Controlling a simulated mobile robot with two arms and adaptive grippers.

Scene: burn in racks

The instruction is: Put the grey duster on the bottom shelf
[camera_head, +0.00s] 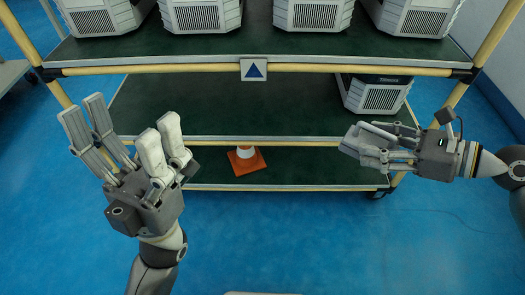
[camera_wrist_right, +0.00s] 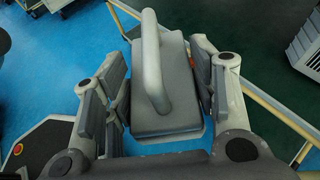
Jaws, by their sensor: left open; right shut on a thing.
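The grey duster (camera_wrist_right: 170,95), a grey block with a thick arched handle, sits between the fingers of my right gripper (camera_wrist_right: 158,70) in the right wrist view. In the head view my right gripper (camera_head: 372,146) is shut on it, in front of the rack's right side, over the bottom shelf's front right area. The duster is hard to tell from the fingers there. The bottom shelf (camera_head: 310,174) is dark green with a pale yellow front rail. My left gripper (camera_head: 122,118) is open and empty, fingers up, in front of the rack's left side.
An orange cone (camera_head: 247,164) stands on the bottom shelf, left of its middle. The middle shelf (camera_head: 215,105) carries one white unit (camera_head: 378,95) at its right. Several white units stand on the top shelf (camera_head: 200,47). The bottom shelf looks clear right of the cone.

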